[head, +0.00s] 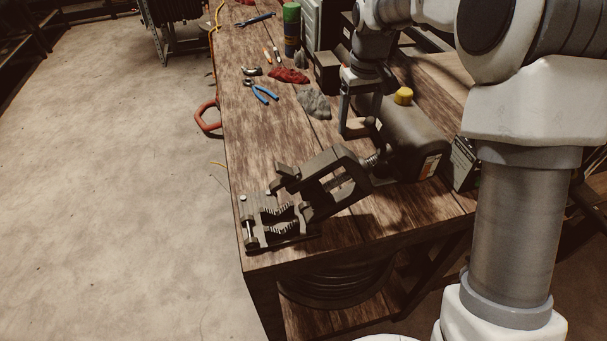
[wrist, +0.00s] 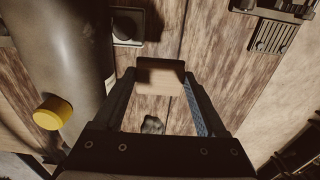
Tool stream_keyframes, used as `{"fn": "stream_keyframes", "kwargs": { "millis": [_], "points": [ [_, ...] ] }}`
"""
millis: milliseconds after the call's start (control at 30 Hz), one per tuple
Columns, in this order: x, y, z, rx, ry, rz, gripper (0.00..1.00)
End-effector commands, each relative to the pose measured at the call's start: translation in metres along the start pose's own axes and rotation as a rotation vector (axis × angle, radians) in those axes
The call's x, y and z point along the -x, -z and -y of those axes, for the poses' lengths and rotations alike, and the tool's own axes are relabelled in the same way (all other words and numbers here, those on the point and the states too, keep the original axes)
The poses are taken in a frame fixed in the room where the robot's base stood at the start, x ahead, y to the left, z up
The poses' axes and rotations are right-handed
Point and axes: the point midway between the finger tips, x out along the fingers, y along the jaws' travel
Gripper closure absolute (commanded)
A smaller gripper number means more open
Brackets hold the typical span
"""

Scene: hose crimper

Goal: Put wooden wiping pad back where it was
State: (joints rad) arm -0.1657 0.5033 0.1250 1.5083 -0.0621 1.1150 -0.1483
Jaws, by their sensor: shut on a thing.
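The wooden wiping pad (wrist: 160,76) is a small tan block between my fingertips in the wrist view. My gripper (head: 358,127) is shut on it and points down over the workbench, beside the grey cylinder of the crimper. In the head view the pad is dark and mostly hidden by the fingers. I cannot tell whether it touches the bench top. The hose crimper (head: 325,183) lies just in front of my gripper, with its toothed jaws (head: 279,218) near the bench's front corner.
The grey cylinder (head: 411,140) with a yellow cap (head: 403,96) is close on the gripper's right. A grey rag (head: 314,104), a red rag (head: 289,75) and blue-handled pliers (head: 262,93) lie behind left. Bare wood (head: 270,142) shows left of my gripper.

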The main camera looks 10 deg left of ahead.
Motion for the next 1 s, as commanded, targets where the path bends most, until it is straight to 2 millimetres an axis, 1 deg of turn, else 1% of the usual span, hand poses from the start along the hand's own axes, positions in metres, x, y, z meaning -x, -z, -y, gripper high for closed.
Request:
{"fn": "stream_keyframes", "kwargs": {
  "millis": [33,133,233,500,600,700,867,967,1000],
  "points": [
    [-0.004,0.0,0.0,0.0,0.0,-0.001,0.91],
    [-0.007,0.001,0.003,0.002,0.0,0.0,0.91],
    [-0.015,0.004,0.015,0.004,0.001,0.001,0.91],
    [-0.051,0.022,0.073,0.006,0.001,0.002,0.91],
    [-0.063,0.028,0.091,0.004,0.0,0.002,0.91],
    [-0.071,0.033,0.104,0.003,0.0,0.0,0.91],
    [-0.078,0.035,0.111,0.0,0.0,0.001,0.91],
    [-0.087,0.035,0.111,0.0,0.0,0.001,0.91],
    [-0.093,0.034,0.111,0.0,0.0,0.003,0.91]
  ]
}}
